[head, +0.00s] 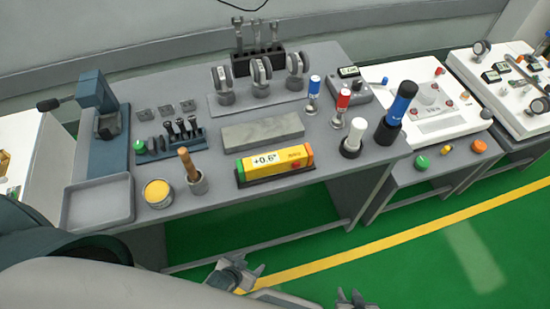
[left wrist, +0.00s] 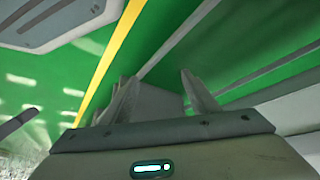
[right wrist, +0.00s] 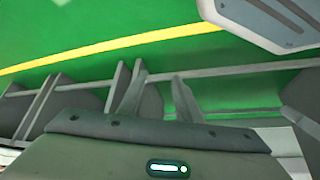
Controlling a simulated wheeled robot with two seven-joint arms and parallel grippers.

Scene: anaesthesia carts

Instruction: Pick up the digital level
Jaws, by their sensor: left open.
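The digital level (head: 274,164) is a yellow bar with a green left end, an orange-red right end and a display reading +0.6°. It lies in a dark shallow holder (head: 277,179) near the front edge of the grey table. My left gripper (head: 250,268) is open and empty, in front of and below the table edge. Its spread fingers also show in the left wrist view (left wrist: 160,90). My right gripper (head: 351,296) is open and empty, farther right at the bottom of the head view. Its parted fingers show in the right wrist view (right wrist: 157,95). Neither touches the level.
A grey block (head: 262,132) lies behind the level. A cup with a wooden-handled tool (head: 196,180) and a yellow-topped tin (head: 158,193) stand left. A white-topped cylinder (head: 353,137) and a blue-black one (head: 397,115) stand right. Green floor is clear in front.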

